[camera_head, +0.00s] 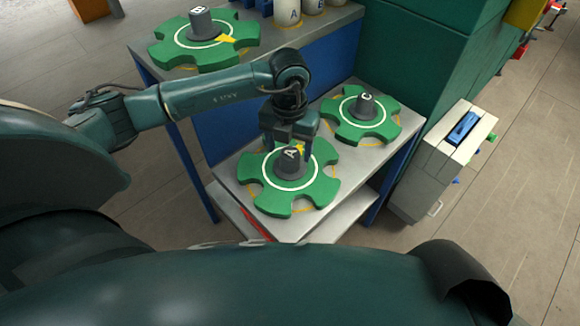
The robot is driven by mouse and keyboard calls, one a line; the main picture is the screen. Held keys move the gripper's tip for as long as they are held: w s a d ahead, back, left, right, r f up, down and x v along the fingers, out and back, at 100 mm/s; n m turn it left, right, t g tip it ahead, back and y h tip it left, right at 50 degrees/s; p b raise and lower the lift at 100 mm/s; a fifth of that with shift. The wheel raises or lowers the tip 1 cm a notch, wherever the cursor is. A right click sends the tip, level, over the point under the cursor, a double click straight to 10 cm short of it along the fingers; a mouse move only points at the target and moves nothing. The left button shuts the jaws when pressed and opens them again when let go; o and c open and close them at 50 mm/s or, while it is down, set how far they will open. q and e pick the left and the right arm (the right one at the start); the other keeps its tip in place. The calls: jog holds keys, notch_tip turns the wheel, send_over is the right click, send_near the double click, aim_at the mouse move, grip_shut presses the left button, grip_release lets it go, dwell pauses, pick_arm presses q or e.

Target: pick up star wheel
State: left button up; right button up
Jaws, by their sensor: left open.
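A green star wheel (314,191) with a white ring and a grey hub marked A (290,164) lies flat on the lower grey shelf. My left gripper (290,148) is open over this hub, with its fingers at the hub's far side and around its top. I cannot tell whether the fingers touch it. A second star wheel (384,131), with a hub marked C, lies behind and to the right on the same shelf. A third star wheel (175,51), with a hub marked B, lies on the upper grey table. My right gripper is not in view.
Several pale cylinders (288,12) with letters stand at the back of the upper table. A green cabinet wall (425,60) rises behind the shelf on the right. A pale box (432,170) with a blue handle stands at the right. The floor beyond is mostly open.

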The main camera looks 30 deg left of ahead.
aim_at(290, 153)
pick_arm(q)
notch_tip(290, 153, down, 3)
jog(key=shift+w+f, duration=0.1)
jog(key=shift+f, duration=0.1)
jog(key=c, duration=1.2)
jog(key=shift+r, duration=0.15)
jog(key=shift+c, duration=0.3)
jog(key=shift+w+r, duration=0.1)
